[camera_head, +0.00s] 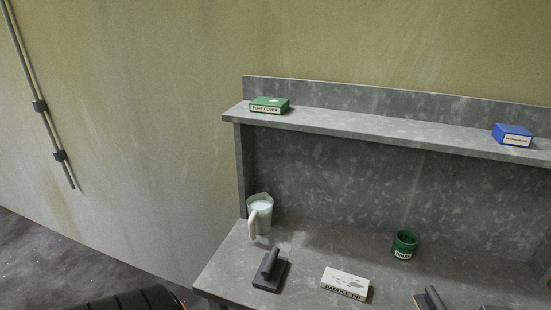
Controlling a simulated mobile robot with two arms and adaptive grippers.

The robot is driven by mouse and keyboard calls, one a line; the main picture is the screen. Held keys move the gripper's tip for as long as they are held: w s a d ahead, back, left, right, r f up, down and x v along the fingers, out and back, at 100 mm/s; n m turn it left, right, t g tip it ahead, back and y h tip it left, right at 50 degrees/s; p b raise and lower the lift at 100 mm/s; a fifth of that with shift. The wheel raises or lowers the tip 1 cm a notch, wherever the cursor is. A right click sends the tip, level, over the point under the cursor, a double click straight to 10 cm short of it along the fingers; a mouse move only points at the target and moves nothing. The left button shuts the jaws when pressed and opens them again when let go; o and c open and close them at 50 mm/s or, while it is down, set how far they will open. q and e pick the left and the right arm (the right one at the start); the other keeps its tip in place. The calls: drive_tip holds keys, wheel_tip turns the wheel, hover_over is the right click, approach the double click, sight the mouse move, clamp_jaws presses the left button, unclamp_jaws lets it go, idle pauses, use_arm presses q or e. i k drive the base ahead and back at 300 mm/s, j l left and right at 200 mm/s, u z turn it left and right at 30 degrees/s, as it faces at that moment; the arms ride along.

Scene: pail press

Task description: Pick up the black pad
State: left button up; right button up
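A dark grey-black pad with a raised cylindrical handle (270,270) lies on the worktop, left of the middle. A second dark piece with a similar handle (432,298) is at the bottom edge, partly cut off by the frame. I cannot tell from this view which of the two is the black pad. Neither of my grippers is in view, and nothing is seen holding either piece.
A shelf (380,130) above carries a green box (270,105) and a blue box (513,134).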

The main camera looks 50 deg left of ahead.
sight(269, 277)
drive_tip(key=u, duration=0.4)
drive_tip(key=j+u, duration=0.1)
drive_tip(key=u, duration=1.05)
drive_tip(key=i+j, duration=0.05)
